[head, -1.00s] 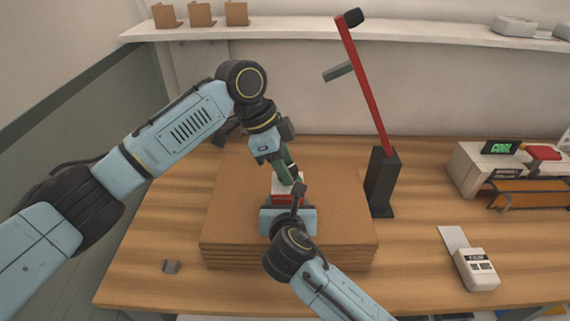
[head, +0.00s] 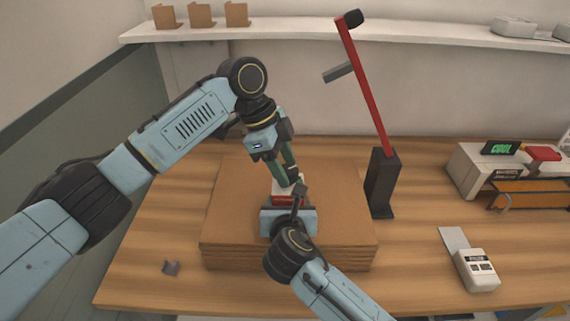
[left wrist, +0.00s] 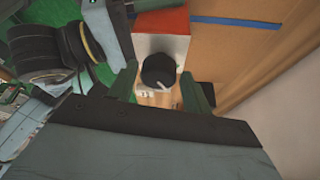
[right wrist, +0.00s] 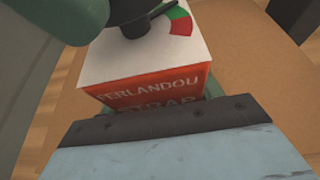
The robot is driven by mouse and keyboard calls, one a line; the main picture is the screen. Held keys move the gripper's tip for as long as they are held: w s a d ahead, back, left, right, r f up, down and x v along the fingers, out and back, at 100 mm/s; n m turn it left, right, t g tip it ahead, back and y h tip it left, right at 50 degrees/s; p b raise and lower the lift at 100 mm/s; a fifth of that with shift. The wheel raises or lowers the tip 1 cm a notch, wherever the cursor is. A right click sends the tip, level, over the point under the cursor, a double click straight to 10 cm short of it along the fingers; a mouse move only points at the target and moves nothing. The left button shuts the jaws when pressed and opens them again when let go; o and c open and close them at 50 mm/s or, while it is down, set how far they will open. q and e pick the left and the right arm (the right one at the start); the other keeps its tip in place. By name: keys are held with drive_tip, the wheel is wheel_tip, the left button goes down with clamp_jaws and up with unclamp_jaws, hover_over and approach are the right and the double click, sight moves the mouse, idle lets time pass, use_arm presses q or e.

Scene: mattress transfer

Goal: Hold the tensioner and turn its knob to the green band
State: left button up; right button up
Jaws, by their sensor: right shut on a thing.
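The tensioner is a small red and white box (head: 284,197) on the cardboard stack. Its red front with white lettering (right wrist: 150,88) shows close up in the right wrist view. A black knob (left wrist: 158,69) sits on its white top. The dial has a green part (right wrist: 177,12) and a red part (right wrist: 182,26). A dark pointer reaches toward the green part; its exact reading is unclear. My left gripper (head: 289,177) is over the knob, its green fingers open on either side with gaps. My right gripper (head: 287,207) is shut on the box from the front; its fingertips are mostly hidden.
The cardboard stack (head: 335,225) lies on the wooden table (head: 420,240). A red-armed stand with a black base (head: 382,180) rises behind right. A label device (head: 476,268) and a sealer-like machine (head: 480,165) are at right. A small grey piece (head: 171,267) lies at front left.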

use_arm(q)
drive_tip(key=shift+o, duration=1)
drive_tip(key=shift+d, duration=0.1)
use_arm(e)
drive_tip(key=shift+r, duration=0.2)
use_arm(q)
drive_tip(key=shift+s, duration=0.1)
drive_tip(key=v, duration=1.2)
use_arm(e)
drive_tip(key=shift+a, duration=0.1)
drive_tip(key=o, duration=1.6)
drive_tip(key=shift+f, duration=0.1)
drive_tip(key=shift+o, duration=0.2)
drive_tip(key=shift+s, duration=0.1)
